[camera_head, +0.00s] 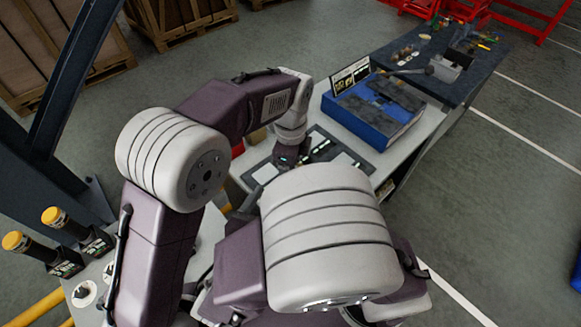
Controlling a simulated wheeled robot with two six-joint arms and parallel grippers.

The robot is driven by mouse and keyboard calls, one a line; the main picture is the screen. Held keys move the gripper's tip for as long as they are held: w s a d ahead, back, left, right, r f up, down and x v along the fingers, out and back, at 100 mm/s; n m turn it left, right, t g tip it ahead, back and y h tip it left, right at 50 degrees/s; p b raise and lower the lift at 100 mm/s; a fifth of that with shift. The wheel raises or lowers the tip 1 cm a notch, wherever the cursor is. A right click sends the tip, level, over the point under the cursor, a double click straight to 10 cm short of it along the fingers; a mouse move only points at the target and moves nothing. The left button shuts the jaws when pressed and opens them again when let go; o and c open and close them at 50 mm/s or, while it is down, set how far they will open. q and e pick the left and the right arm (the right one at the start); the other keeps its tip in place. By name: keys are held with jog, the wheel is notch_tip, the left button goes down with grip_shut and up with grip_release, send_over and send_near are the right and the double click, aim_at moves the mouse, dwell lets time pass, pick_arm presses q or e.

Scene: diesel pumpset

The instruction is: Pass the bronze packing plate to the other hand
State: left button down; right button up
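I cannot pick out the bronze packing plate; it is either hidden behind my arms or too small to tell. My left arm reaches in from the left and bends down at the wrist. Its dark gripper (288,156) is over the dark panel (345,149) with pale rectangles on the light bench. The fingers are too small and dark to show whether they are open or holding anything. My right arm's large white joint fills the lower middle. It hides part of the bench, and my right gripper does not show.
A blue box (366,128) with dark flat pieces stands beside the panel, a small sign (350,76) behind it. A dark-topped bench (432,84) with a vise and tools is farther right. Yellow-capped posts (55,217) and a dark steel column (72,90) stand left. Floor at right is clear.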

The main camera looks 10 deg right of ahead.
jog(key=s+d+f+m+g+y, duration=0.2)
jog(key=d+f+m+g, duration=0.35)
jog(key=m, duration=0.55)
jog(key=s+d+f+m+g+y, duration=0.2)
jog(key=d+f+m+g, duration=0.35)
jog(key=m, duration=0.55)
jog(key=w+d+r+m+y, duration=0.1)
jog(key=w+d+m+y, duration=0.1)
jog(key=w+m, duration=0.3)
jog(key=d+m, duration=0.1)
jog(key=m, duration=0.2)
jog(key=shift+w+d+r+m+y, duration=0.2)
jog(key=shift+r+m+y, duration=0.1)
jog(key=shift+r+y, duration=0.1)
